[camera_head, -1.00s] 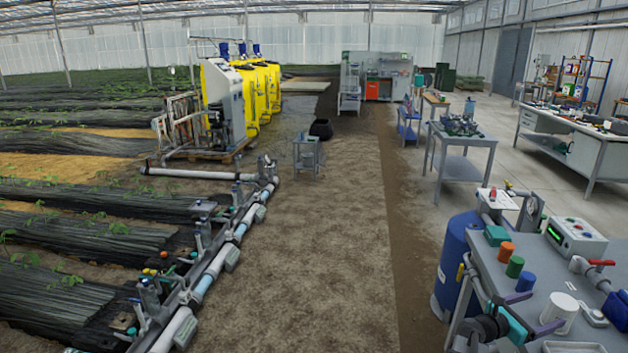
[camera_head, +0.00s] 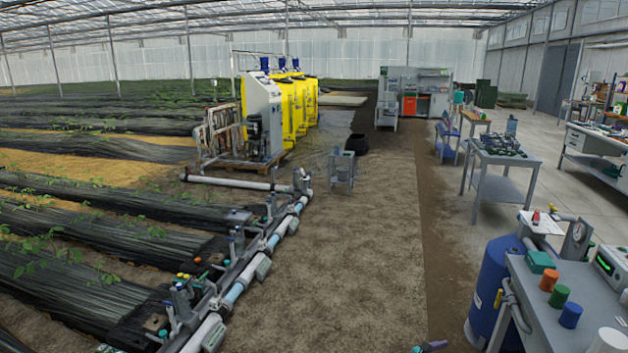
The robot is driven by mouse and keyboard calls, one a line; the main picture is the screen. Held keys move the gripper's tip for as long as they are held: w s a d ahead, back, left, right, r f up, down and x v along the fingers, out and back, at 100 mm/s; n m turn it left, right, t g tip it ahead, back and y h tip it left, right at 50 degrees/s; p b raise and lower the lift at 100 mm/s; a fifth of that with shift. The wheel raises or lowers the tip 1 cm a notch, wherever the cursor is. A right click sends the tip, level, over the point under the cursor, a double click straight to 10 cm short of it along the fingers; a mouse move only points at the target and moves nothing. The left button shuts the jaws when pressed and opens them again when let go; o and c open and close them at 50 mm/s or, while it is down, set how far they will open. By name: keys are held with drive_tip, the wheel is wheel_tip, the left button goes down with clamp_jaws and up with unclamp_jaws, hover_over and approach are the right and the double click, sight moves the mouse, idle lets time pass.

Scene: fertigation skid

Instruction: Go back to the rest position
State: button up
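The rest of my gripper and arm is below the picture. I cannot tell whether it is open or shut, or whether it holds anything. What shows is over the brown ground, left of the grey bench (camera_head: 545,318) and apart from it.
A blue tank (camera_head: 492,285) stands beside the bench. Orange, green and blue caps (camera_head: 559,297) and a white cup (camera_head: 608,341) stand on it. A pipe manifold (camera_head: 240,285) runs along the left. The dirt aisle (camera_head: 340,250) between is largely clear.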

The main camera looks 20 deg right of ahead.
drive_tip(key=s+a+f+m+g+y, duration=0.1)
drive_tip(key=s+a+f+m+y, duration=0.25)
drive_tip(key=a+f, duration=0.75)
drive_tip(key=s+a+f+m+g+y, duration=0.3)
drive_tip(key=a+f, duration=0.5)
drive_tip(key=a, duration=0.7)
drive_tip(key=s+a+f+m+g+y, duration=0.2)
drive_tip(key=s+a+m+y, duration=0.2)
drive_tip(key=s+a+m, duration=0.2)
drive_tip(key=s+a+f+m+g+y, duration=0.2)
drive_tip(key=s+a+m, duration=0.5)
drive_tip(key=s+a, duration=0.4)
drive_tip(key=a+f+y, duration=0.1)
drive_tip(key=a+y, duration=0.1)
drive_tip(key=a, duration=0.1)
drive_tip(key=shift+a, duration=0.25)
drive_tip(key=shift+s, duration=0.1)
